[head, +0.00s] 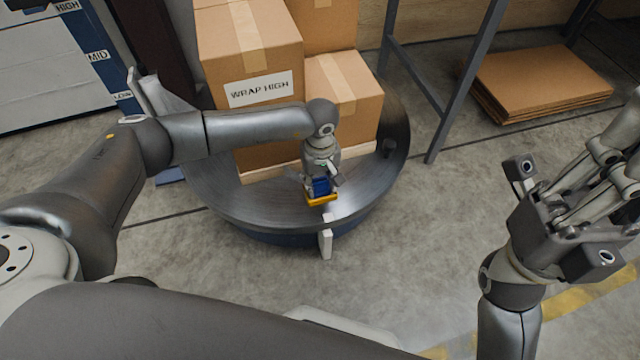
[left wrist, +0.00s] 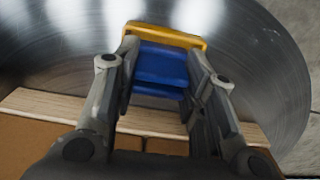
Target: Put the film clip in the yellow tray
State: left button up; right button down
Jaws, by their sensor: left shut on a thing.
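The film clip (head: 320,187) is a blue piece with a yellow bar along its outer end. My left gripper (head: 321,180) points down over the near part of the round metal turntable and is shut on it. In the left wrist view the clip's blue body (left wrist: 160,66) sits between the two fingers, and its yellow bar sticks out past the fingertips. I cannot tell whether the clip touches the turntable. My right gripper (head: 610,165) is at the right edge, away from the turntable; its fingertips are partly cut off. I see no yellow tray in either view.
The grey turntable (head: 225,200) carries a wooden pallet and several cartons (head: 250,55), one labelled WRAP HIGH, close behind my left gripper. A pale upright tab (head: 326,243) stands at its near rim. A metal rack leg (head: 465,85) and flat cardboard (head: 540,80) are at back right.

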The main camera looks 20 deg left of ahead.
pick_arm(q)
jog(key=shift+f, duration=0.1)
jog(key=o, duration=1)
